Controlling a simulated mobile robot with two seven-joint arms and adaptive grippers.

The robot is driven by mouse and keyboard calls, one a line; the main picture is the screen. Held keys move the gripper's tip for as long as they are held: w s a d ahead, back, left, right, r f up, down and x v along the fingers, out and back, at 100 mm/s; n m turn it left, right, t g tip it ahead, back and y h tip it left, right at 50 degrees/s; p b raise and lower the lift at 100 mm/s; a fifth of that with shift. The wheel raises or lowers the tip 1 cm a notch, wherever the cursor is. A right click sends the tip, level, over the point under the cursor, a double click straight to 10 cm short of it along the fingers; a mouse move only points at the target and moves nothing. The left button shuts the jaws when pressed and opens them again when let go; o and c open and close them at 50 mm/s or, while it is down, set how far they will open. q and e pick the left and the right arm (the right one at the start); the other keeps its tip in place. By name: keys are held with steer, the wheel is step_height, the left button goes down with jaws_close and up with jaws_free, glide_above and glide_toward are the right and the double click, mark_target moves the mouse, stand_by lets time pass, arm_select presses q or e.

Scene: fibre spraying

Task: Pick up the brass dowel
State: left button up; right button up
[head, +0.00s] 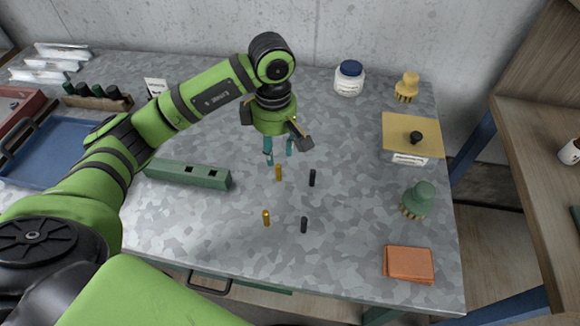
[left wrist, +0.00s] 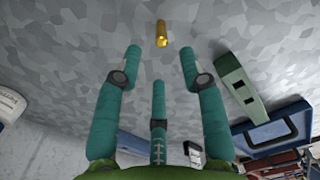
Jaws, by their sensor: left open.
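Two small upright brass-coloured dowels stand on the grey mottled table in the head view: one (head: 278,172) just below my left gripper (head: 279,148), the other (head: 266,218) closer to the front edge. My left gripper has teal fingers, spread open with nothing between them, above and slightly behind the farther brass dowel. In the left wrist view one brass dowel (left wrist: 161,33) shows beyond the fingertips, apart from them. Two black dowels, one (head: 312,177) and another (head: 304,225), stand to the right of the brass ones. My right gripper is not in view.
A green block with square holes (head: 188,175) lies left of the dowels. A blue tray (head: 48,150) is at far left. A white jar (head: 349,79), yellow box (head: 409,136), green brush (head: 417,199) and orange cloth (head: 408,264) stand toward the right. Table around the dowels is clear.

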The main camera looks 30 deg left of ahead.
mark_target(278, 166)
arm_select(q)
steer(key=shift+s+f, duration=0.2)
steer(key=shift+s, duration=0.1)
steer(key=shift+s+d+f+p, duration=0.1)
steer(key=shift+s+f+p, duration=0.05)
steer(key=shift+f+p, duration=0.35)
steer(key=shift+s+d+f+p, duration=0.1)
steer(key=shift+s+f+p, duration=0.05)
steer(key=shift+f+p, duration=0.25)
steer(key=f, duration=0.1)
steer(key=f+p, duration=0.1)
steer(key=shift+w+d+f+p, duration=0.15)
steer(key=shift+w+f+p, duration=0.05)
steer(key=shift+f+p, duration=0.1)
steer(key=shift+f, duration=0.95)
steer(key=shift+w+f, duration=0.1)
steer(key=shift+f, duration=0.1)
steer(key=c, duration=0.7)
jaws_close()
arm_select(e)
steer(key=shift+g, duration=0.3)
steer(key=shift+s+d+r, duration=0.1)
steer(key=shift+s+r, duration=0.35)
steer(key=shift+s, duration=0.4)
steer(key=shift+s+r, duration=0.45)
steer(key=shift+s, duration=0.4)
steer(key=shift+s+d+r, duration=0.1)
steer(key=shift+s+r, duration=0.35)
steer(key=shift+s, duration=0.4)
